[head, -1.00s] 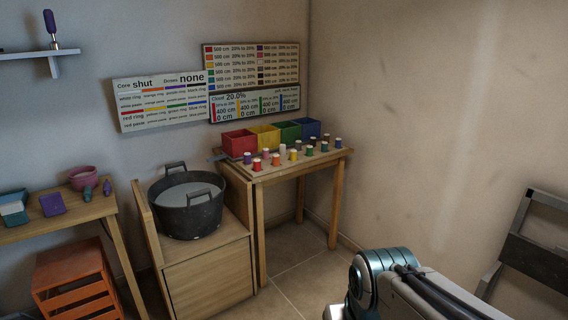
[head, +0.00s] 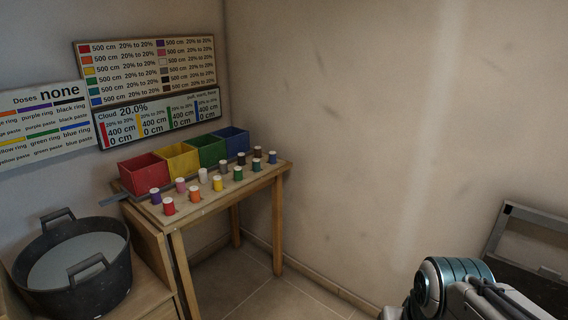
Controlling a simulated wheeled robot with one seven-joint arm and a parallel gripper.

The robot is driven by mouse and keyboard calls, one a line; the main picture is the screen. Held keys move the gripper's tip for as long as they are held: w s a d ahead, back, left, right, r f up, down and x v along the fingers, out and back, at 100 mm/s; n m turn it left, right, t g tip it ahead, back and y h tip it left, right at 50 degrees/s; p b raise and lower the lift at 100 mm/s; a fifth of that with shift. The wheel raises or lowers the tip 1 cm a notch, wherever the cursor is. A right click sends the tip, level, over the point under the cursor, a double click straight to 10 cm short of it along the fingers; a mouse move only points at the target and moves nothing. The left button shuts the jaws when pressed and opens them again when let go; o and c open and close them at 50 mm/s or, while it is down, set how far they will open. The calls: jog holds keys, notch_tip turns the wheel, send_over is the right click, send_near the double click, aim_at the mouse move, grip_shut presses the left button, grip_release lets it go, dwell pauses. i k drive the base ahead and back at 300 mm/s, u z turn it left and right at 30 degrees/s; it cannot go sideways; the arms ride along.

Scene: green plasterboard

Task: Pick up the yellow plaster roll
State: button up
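The yellow plaster roll (head: 217,183) is a small upright cylinder with a white top. It stands in the front part of a group of coloured rolls on a wooden table (head: 228,197). An orange roll (head: 194,195) is to its left and a green roll (head: 238,174) to its right. Part of my arm shows at the lower right, well away from the table. My gripper is not in view.
Red (head: 144,174), yellow (head: 178,161), green (head: 207,151) and blue (head: 233,142) boxes line the table's back. A black tub (head: 100,285) stands on a wooden stand at left. Bare floor (head: 245,285) lies right of the table. A dark folded frame (head: 515,235) is at far right.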

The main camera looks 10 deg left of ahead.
aim_at(218, 179)
jog(key=z, duration=0.2)
jog(key=i, duration=1.7)
jog(key=u, duration=0.5)
jog(key=i, duration=1.05)
jog(key=u, duration=1.6)
jog(key=i, duration=0.7)
jog(key=u, duration=0.6)
